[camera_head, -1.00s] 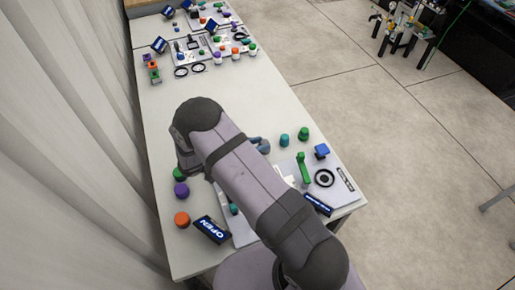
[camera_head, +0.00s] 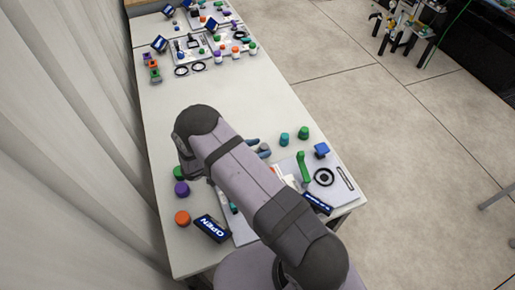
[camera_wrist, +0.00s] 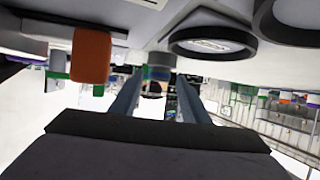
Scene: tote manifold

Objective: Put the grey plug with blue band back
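The grey plug with blue band (camera_wrist: 159,66) appears in the wrist view between the tips of my gripper (camera_wrist: 160,78), with narrow gaps on either side. My two fingers stand apart, and I see no clear contact with the plug. In the head view a small grey piece (camera_head: 264,150), apparently the plug, sits beside a blue-grey fingertip (camera_head: 252,142) just right of my arm. My arm hides most of the gripper there. The grey panel (camera_head: 335,196) lies at the near right of the table, partly hidden by my arm. I cannot tell where the plug's seat is.
Teal (camera_head: 284,139) and green (camera_head: 303,133) caps stand behind the panel. The table's middle is clear.

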